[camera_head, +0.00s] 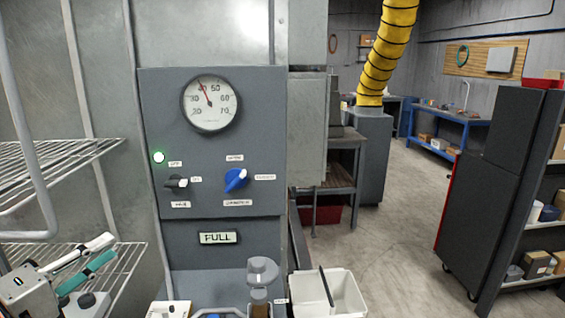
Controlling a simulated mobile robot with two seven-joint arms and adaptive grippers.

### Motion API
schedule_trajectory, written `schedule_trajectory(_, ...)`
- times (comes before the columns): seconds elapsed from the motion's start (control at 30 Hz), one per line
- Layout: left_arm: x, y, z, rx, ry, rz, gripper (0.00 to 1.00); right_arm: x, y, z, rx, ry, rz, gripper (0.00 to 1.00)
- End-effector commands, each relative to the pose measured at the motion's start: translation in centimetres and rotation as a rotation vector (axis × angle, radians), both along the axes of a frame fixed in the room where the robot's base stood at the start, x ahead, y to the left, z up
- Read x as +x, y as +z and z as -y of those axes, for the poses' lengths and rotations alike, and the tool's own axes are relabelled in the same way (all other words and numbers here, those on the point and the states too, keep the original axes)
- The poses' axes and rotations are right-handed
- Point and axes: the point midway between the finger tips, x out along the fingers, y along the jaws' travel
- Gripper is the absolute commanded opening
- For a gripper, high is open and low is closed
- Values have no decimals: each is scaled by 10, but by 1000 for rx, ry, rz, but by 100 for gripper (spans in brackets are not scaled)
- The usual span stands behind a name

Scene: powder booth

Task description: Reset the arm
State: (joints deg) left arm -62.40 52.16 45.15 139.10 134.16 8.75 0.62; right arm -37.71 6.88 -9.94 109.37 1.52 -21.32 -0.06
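The only part of me that I can make out is a white and teal assembly at the lower left, which I take to be my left gripper (106,251). Its white bar and teal bar point up and to the right, in front of a wire shelf. I cannot tell whether the bars are apart or shut on something. My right gripper is not in view. The grey control panel (212,150) stands ahead, with a round gauge (211,104), a black switch (177,183) and a blue knob (236,180).
A grey capped part (262,270) stands below the panel, beside a white bin (343,296) with a dark rod in it. Wire shelves (60,170) are at left. A dark cabinet (488,180) stands at right. The floor (395,220) between is clear.

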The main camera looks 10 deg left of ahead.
Motion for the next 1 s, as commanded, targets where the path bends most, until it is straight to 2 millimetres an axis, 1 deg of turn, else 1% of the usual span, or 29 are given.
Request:
schedule_trajectory(0.17, -22, -37, 42, 271, -127, 27, 26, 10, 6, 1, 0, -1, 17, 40)
schedule_trajectory(0.27, -37, -70, 70, 456, -210, 26, 26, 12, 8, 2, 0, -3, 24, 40)
schedule_trajectory(0.3, -43, -86, 81, 535, -244, 21, 26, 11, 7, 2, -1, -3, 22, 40)
schedule_trajectory(0.37, -51, -110, 96, 655, -296, 10, 26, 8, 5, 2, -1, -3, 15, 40)
schedule_trajectory(0.4, -56, -127, 105, 734, -329, 0, 26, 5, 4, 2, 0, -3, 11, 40)
schedule_trajectory(0.53, -71, -183, 129, 990, -430, -51, 26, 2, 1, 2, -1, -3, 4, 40)
schedule_trajectory(0.6, -78, -211, 137, 1126, -478, -87, 26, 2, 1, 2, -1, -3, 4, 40)
schedule_trajectory(0.7, -86, -248, 144, 1317, -539, -153, 26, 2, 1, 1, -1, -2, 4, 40)
schedule_trajectory(0.8, -91, -278, 144, 1504, -588, -234, 26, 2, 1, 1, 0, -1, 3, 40)
schedule_trajectory(0.9, -94, -296, 138, 1672, -619, -322, 26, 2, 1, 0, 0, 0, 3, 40)
schedule_trajectory(1.0, -96, -305, 130, 1796, -635, -404, 26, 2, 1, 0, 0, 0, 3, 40)
